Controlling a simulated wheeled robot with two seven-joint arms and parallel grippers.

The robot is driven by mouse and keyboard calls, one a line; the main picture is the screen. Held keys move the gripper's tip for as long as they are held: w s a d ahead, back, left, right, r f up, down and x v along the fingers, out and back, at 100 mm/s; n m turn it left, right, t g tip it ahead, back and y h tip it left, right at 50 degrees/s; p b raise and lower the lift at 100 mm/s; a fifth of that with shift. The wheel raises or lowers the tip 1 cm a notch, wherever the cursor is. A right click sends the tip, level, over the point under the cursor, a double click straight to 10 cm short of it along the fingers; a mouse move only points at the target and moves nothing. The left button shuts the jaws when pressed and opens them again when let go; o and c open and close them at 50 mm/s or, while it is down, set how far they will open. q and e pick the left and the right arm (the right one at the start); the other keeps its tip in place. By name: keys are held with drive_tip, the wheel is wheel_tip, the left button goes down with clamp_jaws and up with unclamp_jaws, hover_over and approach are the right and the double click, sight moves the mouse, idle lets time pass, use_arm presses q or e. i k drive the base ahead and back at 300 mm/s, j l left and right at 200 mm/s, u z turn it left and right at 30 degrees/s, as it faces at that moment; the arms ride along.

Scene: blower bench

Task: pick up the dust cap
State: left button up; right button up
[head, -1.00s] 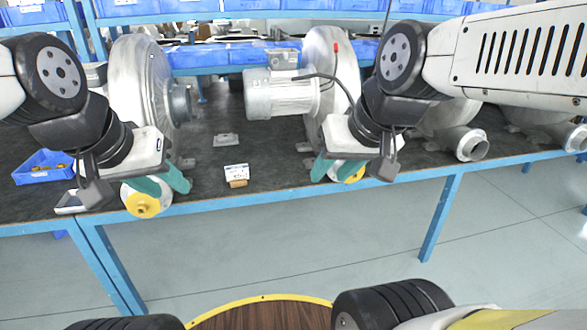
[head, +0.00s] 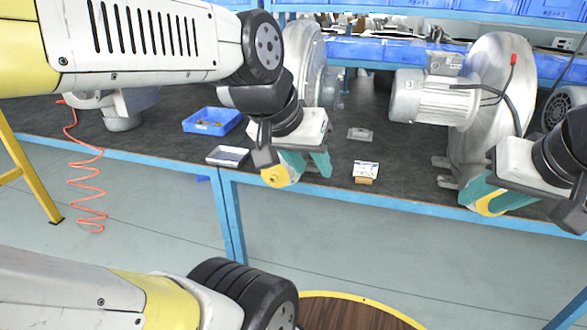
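A round yellow dust cap (head: 274,176) shows at the bench's front edge, below and left of my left gripper (head: 307,168). Its green fingers stand apart, and one partly covers the cap. I see nothing held between them. A second yellow cap (head: 490,204) shows at my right gripper (head: 493,199), partly hidden by the green fingers. These fingers also look apart, with the cap between or behind them. I cannot tell whether they touch it.
Grey blowers stand on the dark bench, one with a motor (head: 433,97). A blue bin (head: 212,121) with small brass-coloured parts, a flat device (head: 228,156) and a small card (head: 366,169) lie nearby. A red coiled hose (head: 87,180) hangs at left. A round wooden top (head: 345,312) is in front.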

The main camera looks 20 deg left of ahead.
sight(278, 176)
drive_tip(key=i+l+u, duration=0.35)
drive_tip(key=u, duration=1.55)
drive_tip(key=i+l, duration=0.05)
drive_tip(key=l, duration=0.05)
